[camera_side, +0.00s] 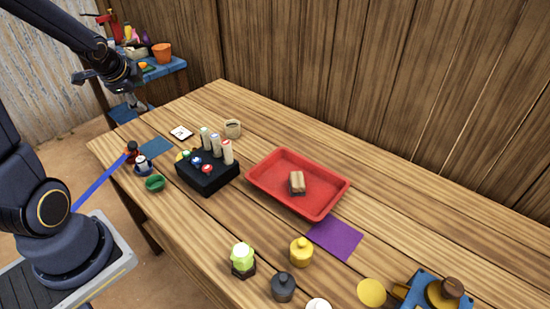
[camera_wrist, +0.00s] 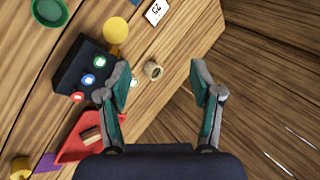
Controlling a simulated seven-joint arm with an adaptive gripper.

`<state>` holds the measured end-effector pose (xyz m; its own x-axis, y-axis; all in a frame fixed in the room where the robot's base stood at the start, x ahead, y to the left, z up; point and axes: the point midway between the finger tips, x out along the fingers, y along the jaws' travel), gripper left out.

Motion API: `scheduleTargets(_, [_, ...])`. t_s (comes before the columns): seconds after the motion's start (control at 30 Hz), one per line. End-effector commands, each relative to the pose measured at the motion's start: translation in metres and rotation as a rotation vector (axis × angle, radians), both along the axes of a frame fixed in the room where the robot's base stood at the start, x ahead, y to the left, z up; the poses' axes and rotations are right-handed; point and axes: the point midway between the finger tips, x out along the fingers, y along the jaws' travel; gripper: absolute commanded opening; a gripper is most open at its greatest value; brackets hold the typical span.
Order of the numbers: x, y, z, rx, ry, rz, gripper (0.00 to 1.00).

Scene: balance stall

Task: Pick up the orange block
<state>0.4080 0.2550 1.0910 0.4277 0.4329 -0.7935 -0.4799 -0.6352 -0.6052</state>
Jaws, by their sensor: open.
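I see no plainly orange block in either view. A small tan-and-brown block (camera_side: 297,183) lies in the red tray (camera_side: 329,206) in the side view. In the wrist view the same block (camera_wrist: 91,136) shows in the tray (camera_wrist: 68,151) at the lower left, partly cut off by my left finger. My gripper (camera_wrist: 160,72) is open and empty, with its fingers wide apart. In the side view it hangs at the upper left, beyond the table's far left end and well away from the tray.
A black rack (camera_side: 208,181) with several tall pegs and coloured buttons stands left of the tray. A small cup (camera_side: 233,128) is behind it. A purple mat (camera_side: 336,238), a yellow weight (camera_side: 301,251) and a dark weight (camera_side: 283,287) lie in front.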

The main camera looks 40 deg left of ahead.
Motion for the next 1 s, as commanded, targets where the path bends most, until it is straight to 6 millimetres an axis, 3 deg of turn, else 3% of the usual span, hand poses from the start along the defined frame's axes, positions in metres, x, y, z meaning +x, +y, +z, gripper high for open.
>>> scheduleTargets(0.03, [-0.018,0.023,-0.024,-0.02,0.049,0.049,0.65])
scheduleTargets(0.1, [-0.042,0.044,-0.05,-0.055,0.101,0.118,0.65])
scheduleTargets(0.2, [-0.07,0.059,-0.073,-0.1,0.144,0.194,0.65])
scheduleTargets(0.27, [-0.077,0.063,-0.079,-0.11,0.152,0.215,0.65])
scheduleTargets(0.37, [-0.078,0.068,-0.088,-0.114,0.152,0.226,0.65])
scheduleTargets(0.8, [-0.059,0.105,-0.168,-0.112,0.152,0.227,0.65])
scheduleTargets(1.0, [-0.055,0.112,-0.182,-0.11,0.15,0.227,0.65])
